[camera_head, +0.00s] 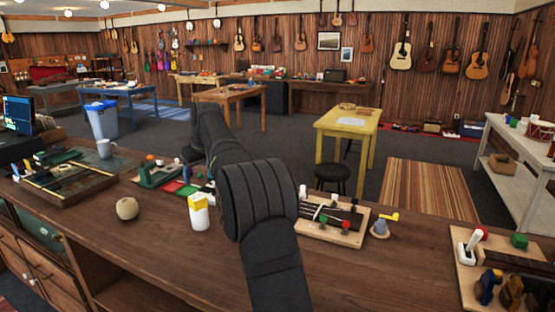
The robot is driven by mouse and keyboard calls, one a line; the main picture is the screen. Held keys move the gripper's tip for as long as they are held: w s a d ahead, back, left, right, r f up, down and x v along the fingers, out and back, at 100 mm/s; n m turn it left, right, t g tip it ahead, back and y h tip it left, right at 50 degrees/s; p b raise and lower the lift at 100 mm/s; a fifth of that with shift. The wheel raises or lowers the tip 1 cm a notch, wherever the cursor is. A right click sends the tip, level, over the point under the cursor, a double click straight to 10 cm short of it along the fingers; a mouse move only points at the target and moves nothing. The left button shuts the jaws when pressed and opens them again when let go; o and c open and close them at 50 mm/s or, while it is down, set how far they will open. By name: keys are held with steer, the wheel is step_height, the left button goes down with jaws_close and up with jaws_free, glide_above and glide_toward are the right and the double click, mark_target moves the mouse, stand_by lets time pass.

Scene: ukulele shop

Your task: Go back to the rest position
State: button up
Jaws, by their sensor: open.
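My dark arm rises from the bottom middle of the head view, bends at a thick joint, and reaches away over the wooden workbench (300,285). My gripper (190,156) is a small dark shape at the far end, low near the bench's back edge, beside a board with a green block (155,174). It is partly hidden by my own arm and its fingertips are not clear. I see nothing held in it. A white bottle with a yellow top (198,212) stands on the bench just left of my arm's thick joint.
Right of my arm are a fretboard jig (335,222), a grey cone-shaped piece with a yellow top (381,228), and a tool board (468,270).

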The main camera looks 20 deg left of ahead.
mark_target(197, 196)
steer(key=x, duration=1.1)
steer(key=shift+f, duration=0.1)
steer(key=shift+a, duration=0.15)
steer(key=shift+r, duration=1.85)
steer(key=shift+f, duration=0.1)
